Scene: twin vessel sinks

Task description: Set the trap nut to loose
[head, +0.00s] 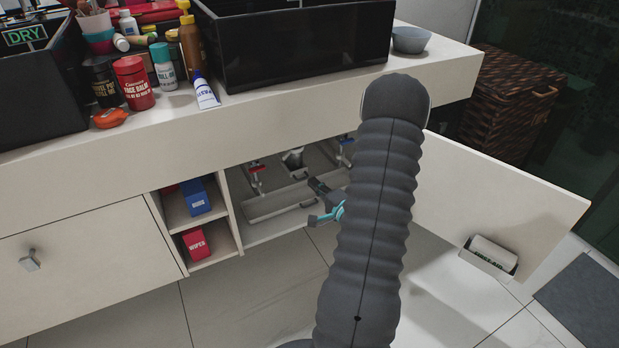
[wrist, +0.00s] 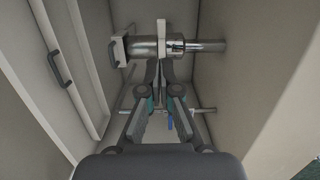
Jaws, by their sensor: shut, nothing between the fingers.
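The metal drain trap (wrist: 145,47) runs across the top of the wrist view inside the cabinet, with a narrower pipe going right into the wall. A pale upright bar (wrist: 163,32) crosses it; I cannot tell whether this bar is the trap nut's handle. My gripper (wrist: 161,66) has its fingertips together just below the trap and bar, seemingly empty. Whether they touch is unclear. In the head view my gripper (head: 325,212) is at the open cabinet, partly hidden by my arm. The trap (head: 292,158) shows small behind it.
The open cabinet door (head: 490,190) stands at the right, with a first-aid holder (head: 493,254) on it. Red (head: 255,168) and blue (head: 347,140) valve handles are inside. A handled panel (wrist: 68,85) lies at the wrist view's left. Cubbies with boxes (head: 196,197) adjoin the cabinet.

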